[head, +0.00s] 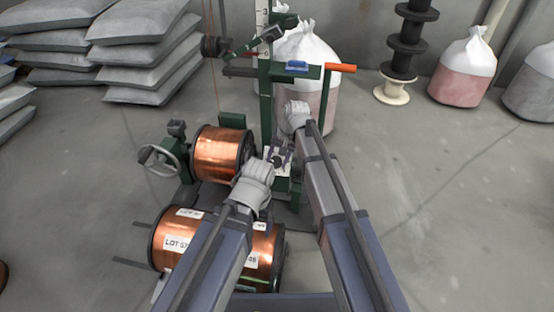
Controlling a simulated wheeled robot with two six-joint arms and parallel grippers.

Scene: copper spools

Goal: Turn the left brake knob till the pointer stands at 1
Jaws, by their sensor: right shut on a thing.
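My right gripper (279,161) is small and dark in the head view, low on the green machine stand, in front of a pale plate (270,151). It is shut on what looks like the left brake knob, which is mostly hidden by the gripper. The pointer and the numbers of the dial are too small and covered to read. My left arm comes in from the lower left and ends in a grey joint just left of the right gripper. The fingers of my left gripper do not show.
A copper spool (221,152) sits on the machine beside a handwheel (158,161). A larger labelled copper spool (262,245) lies in front, partly under my left arm. The green post (267,105) carries an orange-handled bar (340,67).

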